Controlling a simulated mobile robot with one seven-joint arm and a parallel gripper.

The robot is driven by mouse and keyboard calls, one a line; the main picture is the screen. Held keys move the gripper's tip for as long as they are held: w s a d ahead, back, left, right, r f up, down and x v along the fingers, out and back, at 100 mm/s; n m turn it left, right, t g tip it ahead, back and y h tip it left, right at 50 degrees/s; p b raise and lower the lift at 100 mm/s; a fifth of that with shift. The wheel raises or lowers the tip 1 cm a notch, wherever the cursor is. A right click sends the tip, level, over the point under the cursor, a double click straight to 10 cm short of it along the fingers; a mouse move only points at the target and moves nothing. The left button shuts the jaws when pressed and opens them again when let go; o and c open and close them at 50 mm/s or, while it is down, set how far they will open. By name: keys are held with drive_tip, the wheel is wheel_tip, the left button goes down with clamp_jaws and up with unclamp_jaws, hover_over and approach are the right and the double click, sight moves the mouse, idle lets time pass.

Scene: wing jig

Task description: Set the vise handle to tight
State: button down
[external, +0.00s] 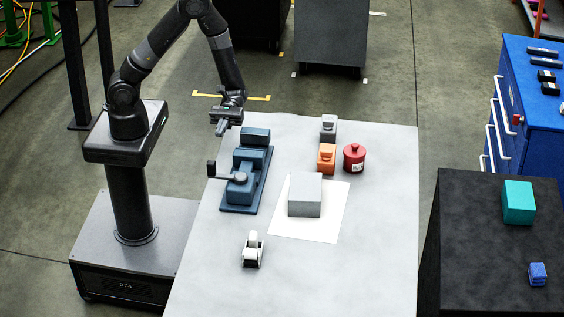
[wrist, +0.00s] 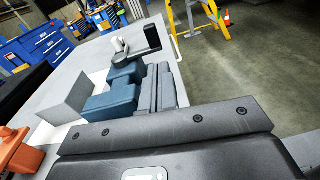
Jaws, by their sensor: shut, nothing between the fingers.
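The blue vise (external: 243,195) stands on the left side of the pale table, and it fills the middle of the wrist view (wrist: 122,97). Its dark handle (external: 227,177) lies across the near end and points left, with an upright black grip at its tip; the handle also shows in the wrist view (wrist: 138,54). My gripper (external: 221,130) is shut and empty, above the far left edge of the table. It is beyond the vise and apart from the handle. The fingertips are small in the external view, and I cannot make them out clearly in the wrist view.
A grey block (external: 305,196) sits on a white sheet (external: 331,222) right of the vise. An orange item (external: 326,158), a grey item (external: 328,127) and a red jar (external: 354,159) stand behind it. A white dispenser (external: 252,250) is in front. The table's front right is clear.

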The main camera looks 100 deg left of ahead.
drive_tip(key=shift+w+a+f+n+t+h, duration=0.15)
drive_tip(key=shift+w+f+n+t+h, duration=0.15)
drive_tip(key=shift+w+f+n+t, duration=0.25)
drive_tip(key=shift+s+r, duration=0.1)
drive_tip(key=d, duration=1.4)
